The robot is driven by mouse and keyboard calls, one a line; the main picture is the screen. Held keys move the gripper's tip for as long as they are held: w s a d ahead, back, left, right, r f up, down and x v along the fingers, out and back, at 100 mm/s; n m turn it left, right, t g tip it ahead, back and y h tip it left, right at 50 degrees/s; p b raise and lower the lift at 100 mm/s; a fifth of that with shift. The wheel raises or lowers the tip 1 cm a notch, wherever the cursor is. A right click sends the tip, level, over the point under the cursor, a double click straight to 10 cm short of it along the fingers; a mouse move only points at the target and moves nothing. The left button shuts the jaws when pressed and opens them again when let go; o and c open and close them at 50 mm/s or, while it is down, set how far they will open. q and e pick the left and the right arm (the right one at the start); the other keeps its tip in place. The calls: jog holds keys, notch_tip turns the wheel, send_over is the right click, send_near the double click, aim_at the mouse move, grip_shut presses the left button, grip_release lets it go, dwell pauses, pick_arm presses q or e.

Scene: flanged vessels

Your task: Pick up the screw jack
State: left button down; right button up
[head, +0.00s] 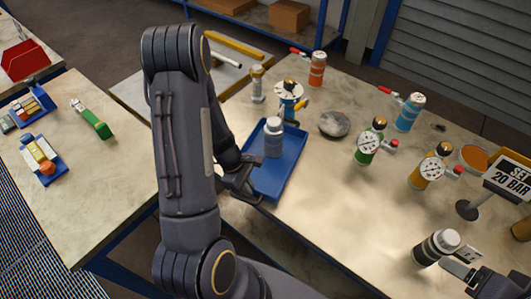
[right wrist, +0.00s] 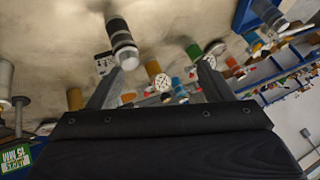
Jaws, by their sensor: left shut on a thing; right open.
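Two capped cylinders could be the screw jack; I cannot tell which from their looks. A dark cylinder with a pale grey cap (head: 436,247) stands at the right front of the table and shows in the right wrist view (right wrist: 122,42). A grey-blue capped cylinder (head: 273,138) stands on the blue tray (head: 283,178). My right gripper (head: 462,262) is open and empty beside the dark cylinder; its two fingers also show in the right wrist view (right wrist: 156,88). My left gripper (head: 243,180) is shut at the tray's left edge, apparently on its rim; the contact is partly hidden.
Orange (head: 317,68), blue (head: 408,112), green (head: 367,146) and yellow (head: 428,170) vessels with gauges stand across the table. A sign (head: 510,178) stands at right. Bare table lies between tray and dark cylinder.

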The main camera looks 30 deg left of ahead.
jog(key=shift+o, duration=0.7)
jog(key=w+a+n, duration=0.1)
jog(key=w+a, duration=0.1)
jog(key=w, duration=0.5)
jog(key=shift+n, duration=0.4)
jog(key=w+a+f+n+t+y, duration=0.1)
jog(key=w+a+f+n, duration=0.1)
jog(key=w+a, duration=0.5)
jog(key=w+a+f+n+t+y, duration=0.1)
jog(key=w+a+f+n, duration=0.15)
jog(key=w+a, duration=0.4)
jog(key=n+y, duration=0.4)
jog(key=n, duration=0.1)
send_near(278, 144)
jog(key=w+d+r, duration=0.5)
jog(key=d, duration=0.5)
jog(key=a+f, duration=0.2)
jog(key=a, duration=0.2)
jog(key=s+a+f+n+g+y, duration=0.1)
jog(key=a+f, duration=0.2)
jog(key=a, duration=0.1)
jog(key=a+f+y, duration=0.1)
jog(key=a+f, duration=0.2)
jog(key=a, duration=0.2)
jog(key=shift+s+n+g, duration=0.25)
jog(key=shift+n+g, duration=0.05)
jog(key=shift+n, duration=0.05)
jog(key=shift+r+x, duration=0.2)
jog(key=shift+x, duration=2.85)
jog(key=shift+w, duration=0.1)
